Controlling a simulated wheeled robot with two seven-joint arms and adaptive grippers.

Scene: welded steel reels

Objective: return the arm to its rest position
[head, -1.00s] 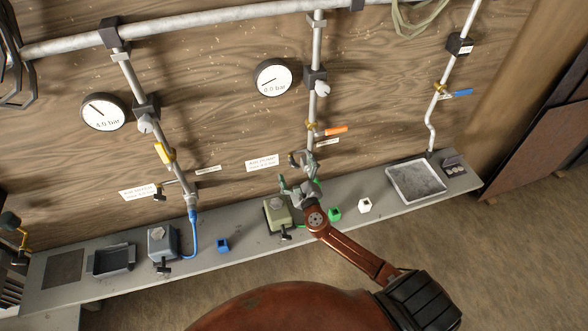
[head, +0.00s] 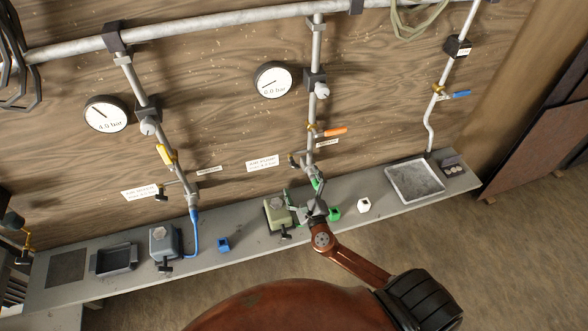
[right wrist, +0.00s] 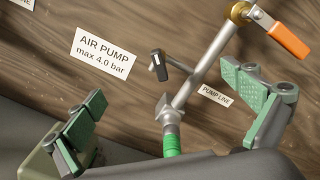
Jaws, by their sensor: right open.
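My right gripper (head: 306,200) is open over the grey shelf, beside the olive-green box (head: 277,213) and just below the pump line's lower end. In the right wrist view its two green-padded fingers (right wrist: 172,118) stand wide apart with nothing between the pads. A green coupling (right wrist: 171,144) sits on the end of the grey pump line pipe, beyond the fingers; it also shows in the head view (head: 318,184). The pipe's orange-handled valve (right wrist: 287,38) is at the upper right. My left gripper is not in view.
Pipes and gauges line the wooden wall. The floor before the shelf is free.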

